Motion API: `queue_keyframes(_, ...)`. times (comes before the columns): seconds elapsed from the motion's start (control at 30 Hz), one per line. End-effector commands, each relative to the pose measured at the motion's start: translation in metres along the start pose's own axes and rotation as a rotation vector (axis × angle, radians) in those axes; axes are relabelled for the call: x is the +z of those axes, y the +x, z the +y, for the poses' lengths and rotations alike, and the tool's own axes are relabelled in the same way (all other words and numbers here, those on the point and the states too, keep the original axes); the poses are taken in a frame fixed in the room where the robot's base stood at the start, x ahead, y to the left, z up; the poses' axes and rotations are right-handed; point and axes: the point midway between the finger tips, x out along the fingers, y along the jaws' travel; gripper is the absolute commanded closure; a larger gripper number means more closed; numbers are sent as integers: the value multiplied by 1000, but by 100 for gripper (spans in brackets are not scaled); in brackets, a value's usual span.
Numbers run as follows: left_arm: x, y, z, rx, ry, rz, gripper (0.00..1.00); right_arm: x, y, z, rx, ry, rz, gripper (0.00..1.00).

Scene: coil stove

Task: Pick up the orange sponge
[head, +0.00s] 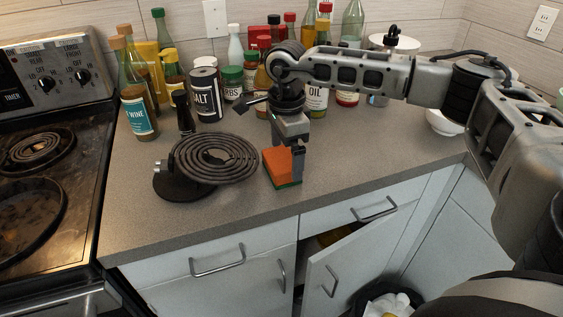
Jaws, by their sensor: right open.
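The orange sponge (280,168), with a dark green underside, lies on the grey countertop next to a black stove coil. My right gripper (297,163) points down over the right part of the sponge, its fingers hiding some of it. The jaws are open; I cannot tell whether they touch the sponge. My left gripper is not in view.
A stove coil (215,157) rests on a dark round base just left of the sponge. Bottles and jars crowd the back, including a salt canister (206,95). The stove (50,150) is at left. A cabinet door (345,275) below stands ajar.

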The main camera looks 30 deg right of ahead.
Motion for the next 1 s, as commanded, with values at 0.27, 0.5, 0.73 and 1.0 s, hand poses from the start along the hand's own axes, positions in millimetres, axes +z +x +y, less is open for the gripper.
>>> queue_keyframes(0.27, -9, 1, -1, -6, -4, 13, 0, 0, 26, 0, -1, 0, 0, 0)
queue_keyframes(0.5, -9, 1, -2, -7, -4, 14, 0, 0, 26, 0, -1, 0, -1, 17)
queue_keyframes(0.73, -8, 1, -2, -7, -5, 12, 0, 0, 26, 0, -1, 0, -1, 39)
queue_keyframes(1.0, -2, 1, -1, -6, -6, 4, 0, 1, 21, -1, -2, 0, -3, 39)
